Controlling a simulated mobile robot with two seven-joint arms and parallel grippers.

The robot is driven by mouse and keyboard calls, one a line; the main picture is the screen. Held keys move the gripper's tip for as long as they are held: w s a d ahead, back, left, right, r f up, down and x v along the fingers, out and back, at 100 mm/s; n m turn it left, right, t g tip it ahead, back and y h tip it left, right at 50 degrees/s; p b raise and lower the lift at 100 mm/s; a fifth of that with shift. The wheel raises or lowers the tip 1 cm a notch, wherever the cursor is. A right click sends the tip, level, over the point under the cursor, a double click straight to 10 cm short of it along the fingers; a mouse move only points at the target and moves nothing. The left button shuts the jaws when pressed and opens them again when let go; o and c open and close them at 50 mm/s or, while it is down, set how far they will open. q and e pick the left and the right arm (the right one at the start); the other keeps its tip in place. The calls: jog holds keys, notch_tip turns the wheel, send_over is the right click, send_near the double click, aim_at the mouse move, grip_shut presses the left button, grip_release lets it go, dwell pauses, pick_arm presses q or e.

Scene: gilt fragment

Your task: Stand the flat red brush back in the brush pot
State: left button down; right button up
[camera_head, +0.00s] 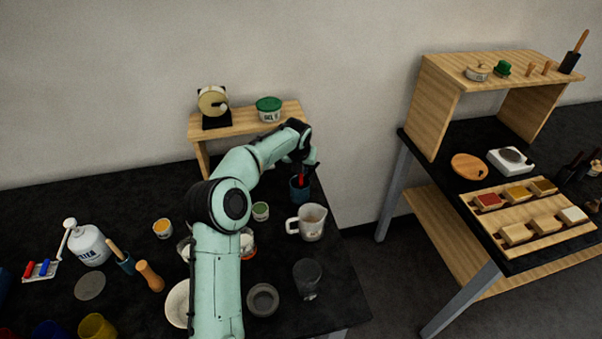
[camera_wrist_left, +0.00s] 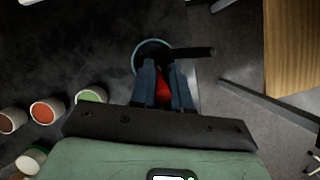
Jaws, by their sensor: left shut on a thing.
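The brush pot (camera_head: 300,190) is a dark blue-teal cup near the right end of the black table, below the small shelf. Its round rim (camera_wrist_left: 138,52) also shows in the left wrist view, just beyond my fingertips. The flat red brush (camera_head: 301,178) shows as a red patch right at the pot's mouth. My left gripper (camera_head: 304,168) is above the pot and shut on the brush. In the left wrist view the red part (camera_wrist_left: 164,84) lies between the fingers (camera_wrist_left: 164,86), and a dark handle-like bar reaches right. How deep the brush sits is hidden.
A white mug (camera_head: 312,222) stands in front of the pot, and a small green-topped tub (camera_head: 260,211) is left of it. A dark glass (camera_head: 307,278) and grey bowl (camera_head: 263,299) are nearer. The wooden shelf (camera_head: 240,122) stands behind. The table edge is close on the right.

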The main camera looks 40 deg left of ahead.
aim_at(301, 184)
pick_arm(q)
jog(key=shift+f, duration=1.4)
jog(key=shift+f, duration=0.15)
jog(key=c, duration=1.1)
grip_release()
jog(key=shift+r, duration=0.45)
jog(key=v, duration=1.1)
jog(key=shift+s+r, duration=0.2)
jog(key=shift+s, duration=0.1)
